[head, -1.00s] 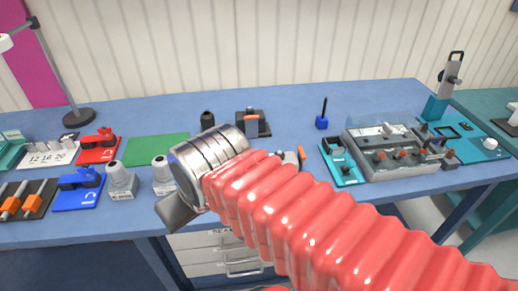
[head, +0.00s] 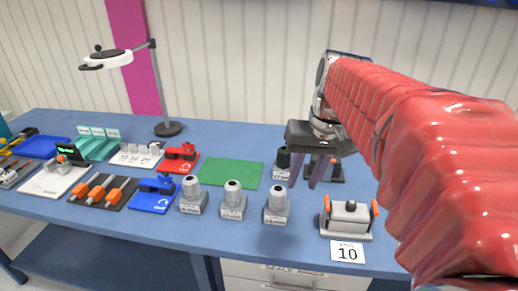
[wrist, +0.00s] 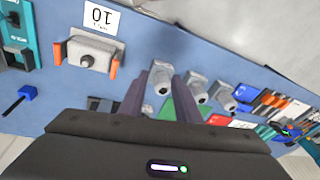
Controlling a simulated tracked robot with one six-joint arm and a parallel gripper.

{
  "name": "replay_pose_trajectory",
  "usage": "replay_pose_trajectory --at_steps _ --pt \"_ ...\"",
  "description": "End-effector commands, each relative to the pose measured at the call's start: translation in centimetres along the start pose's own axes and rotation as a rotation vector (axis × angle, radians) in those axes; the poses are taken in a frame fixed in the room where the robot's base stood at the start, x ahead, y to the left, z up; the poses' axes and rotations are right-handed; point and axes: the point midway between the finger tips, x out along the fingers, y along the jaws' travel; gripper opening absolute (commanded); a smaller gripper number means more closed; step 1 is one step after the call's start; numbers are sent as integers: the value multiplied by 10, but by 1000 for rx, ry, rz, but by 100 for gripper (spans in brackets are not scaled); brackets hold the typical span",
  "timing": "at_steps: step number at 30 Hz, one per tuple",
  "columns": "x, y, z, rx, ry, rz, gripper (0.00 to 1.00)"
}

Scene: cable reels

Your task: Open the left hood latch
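The grey connector housing (head: 350,214) stands at the bench's front edge, with a white "10" label (head: 347,252) in front of it. It has an orange latch (head: 325,216) on its left and another orange latch (head: 374,212) on its right; both look upright. The wrist view is upside down, so the left latch (wrist: 114,68) shows on the right of the housing (wrist: 88,54). My gripper (head: 303,186) is open and empty, pointing down above the bench, behind and left of the housing and apart from it.
Three grey cylindrical units (head: 233,200) stand in a row left of the housing. A green mat (head: 232,173) lies behind them, with blue (head: 152,195) and red (head: 180,158) devices further left. A dark round-topped unit (head: 283,160) stands near my gripper.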

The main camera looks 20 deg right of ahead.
Motion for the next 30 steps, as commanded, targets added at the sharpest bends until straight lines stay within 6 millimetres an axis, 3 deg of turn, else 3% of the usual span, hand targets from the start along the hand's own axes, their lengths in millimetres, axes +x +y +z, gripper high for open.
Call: replay_pose_trajectory --at_steps 9,18,22,30 --pt "-9 67 -37 129 -76 -49 30" --pt "-15 126 -56 219 -123 -104 30" --pt "-16 136 -58 233 -130 -114 30" --pt "-16 137 -58 234 -131 -116 30"
